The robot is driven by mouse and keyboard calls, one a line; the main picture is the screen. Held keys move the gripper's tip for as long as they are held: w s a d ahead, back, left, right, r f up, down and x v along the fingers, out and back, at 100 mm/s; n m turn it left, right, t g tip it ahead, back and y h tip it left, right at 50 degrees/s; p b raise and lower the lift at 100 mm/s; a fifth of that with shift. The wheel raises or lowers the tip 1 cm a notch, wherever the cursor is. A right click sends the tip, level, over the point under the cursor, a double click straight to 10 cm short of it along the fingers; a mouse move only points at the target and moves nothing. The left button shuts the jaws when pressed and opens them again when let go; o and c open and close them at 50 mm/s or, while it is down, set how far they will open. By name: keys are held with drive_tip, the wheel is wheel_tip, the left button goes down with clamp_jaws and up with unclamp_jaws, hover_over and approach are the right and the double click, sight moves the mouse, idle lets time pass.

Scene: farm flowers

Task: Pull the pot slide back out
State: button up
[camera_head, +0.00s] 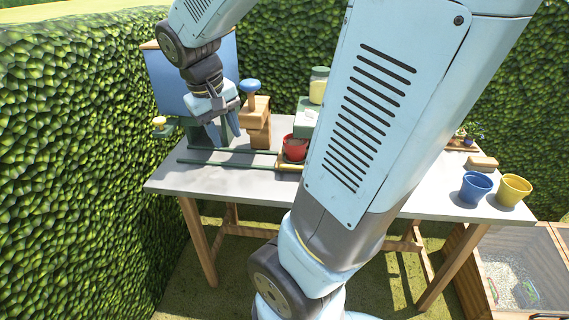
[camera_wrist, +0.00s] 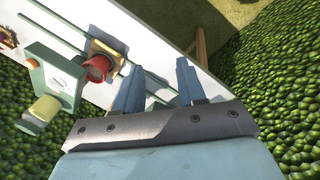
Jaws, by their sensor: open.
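The red pot (camera_head: 295,148) sits on the wooden pot slide (camera_head: 290,167), which lies on the green rails (camera_head: 225,162) along the table. In the wrist view the red pot (camera_wrist: 97,68) and the slide (camera_wrist: 112,47) are to the left of my fingers. My gripper (camera_head: 226,138) is open and empty, pointing down above the left part of the rails, left of the pot and apart from it. Its two fingers also show in the wrist view (camera_wrist: 158,82). Part of the slide is hidden behind my arm in the head view.
A wooden press with a blue knob (camera_head: 250,85) stands behind the rails. A green stand with a jar (camera_head: 319,86) is behind the pot. Blue (camera_head: 475,188) and yellow (camera_head: 514,190) pots stand at the table's right. A hedge (camera_head: 70,170) borders the left.

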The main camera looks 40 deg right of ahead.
drive_tip(key=w+d+f+g+h, duration=0.45)
drive_tip(key=w+d+f, duration=0.2)
drive_tip(key=f, duration=0.25)
drive_tip(key=n+g+h, duration=0.1)
drive_tip(key=g+h, duration=0.3)
drive_tip(key=h, duration=0.2)
approach(293, 166)
drive_tip(key=shift+w+a+f, duration=0.1)
drive_tip(key=shift+w+a, duration=1)
drive_tip(key=shift+a, duration=0.05)
drive_tip(key=shift+s+d+f, duration=0.15)
drive_tip(key=shift+d, duration=0.2)
drive_tip(key=x, duration=1.3)
clamp_jaws()
drive_tip(key=shift+d, duration=0.15)
